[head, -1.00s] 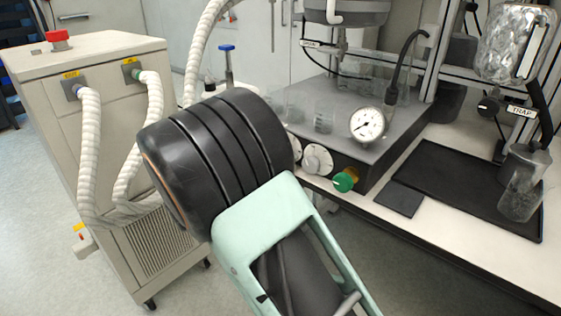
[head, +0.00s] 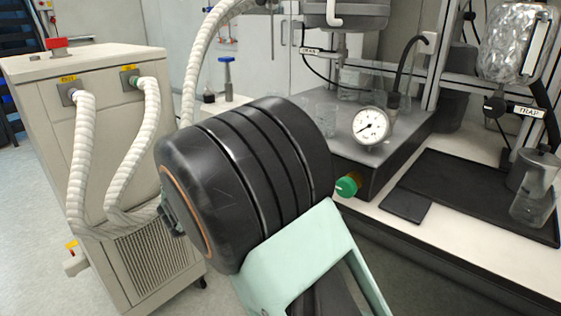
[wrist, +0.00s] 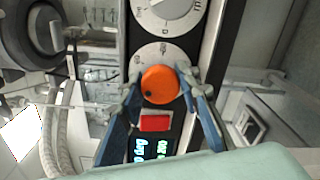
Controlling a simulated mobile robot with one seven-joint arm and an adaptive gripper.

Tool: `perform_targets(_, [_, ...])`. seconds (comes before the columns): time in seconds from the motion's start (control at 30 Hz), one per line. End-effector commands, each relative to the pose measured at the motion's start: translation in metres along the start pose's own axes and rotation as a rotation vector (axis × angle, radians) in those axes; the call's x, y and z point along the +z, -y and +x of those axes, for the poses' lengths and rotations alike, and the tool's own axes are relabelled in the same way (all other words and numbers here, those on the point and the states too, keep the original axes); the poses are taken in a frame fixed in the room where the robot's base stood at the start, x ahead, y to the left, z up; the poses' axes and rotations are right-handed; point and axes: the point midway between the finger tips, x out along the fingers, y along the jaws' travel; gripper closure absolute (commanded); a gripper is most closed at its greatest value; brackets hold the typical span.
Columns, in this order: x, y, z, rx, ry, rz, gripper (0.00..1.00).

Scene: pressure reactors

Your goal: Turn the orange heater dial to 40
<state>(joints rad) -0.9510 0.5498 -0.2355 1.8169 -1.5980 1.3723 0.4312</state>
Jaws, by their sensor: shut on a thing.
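The orange heater dial (wrist: 160,84) shows in the wrist view, round, with a small dark mark near its left edge. A white scale plate (wrist: 150,54) with partly unreadable markings lies behind it. My gripper (wrist: 160,86) has its blue-grey fingers on both sides of the dial and is shut on it. A red switch (wrist: 155,123) and a lit green-blue display (wrist: 150,148) sit below the dial in the picture. In the head view my arm's dark wrist hides the gripper and the orange dial.
A second white dial (wrist: 165,14) is above the orange one in the wrist view. In the head view a green knob (head: 348,185) and a pressure gauge (head: 370,125) are close right of my arm. A beige unit with hoses (head: 110,130) stands left.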

Motion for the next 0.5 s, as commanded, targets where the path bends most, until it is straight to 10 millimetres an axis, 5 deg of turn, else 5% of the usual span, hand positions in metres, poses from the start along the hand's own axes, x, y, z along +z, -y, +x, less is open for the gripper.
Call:
perform_targets(0.23, [-0.0003, 0.0002, -0.0004, -0.001, -0.001, -0.001, 0.94])
perform_targets(0.27, [-0.0003, 0.0002, -0.0004, -0.001, -0.001, -0.001, 0.66])
perform_targets(0.4, [-0.0003, 0.0002, -0.0004, -0.001, -0.001, -0.001, 0.51])
perform_targets(0.5, [-0.0002, 0.0003, -0.0003, -0.001, 0.0, -0.001, 0.51])
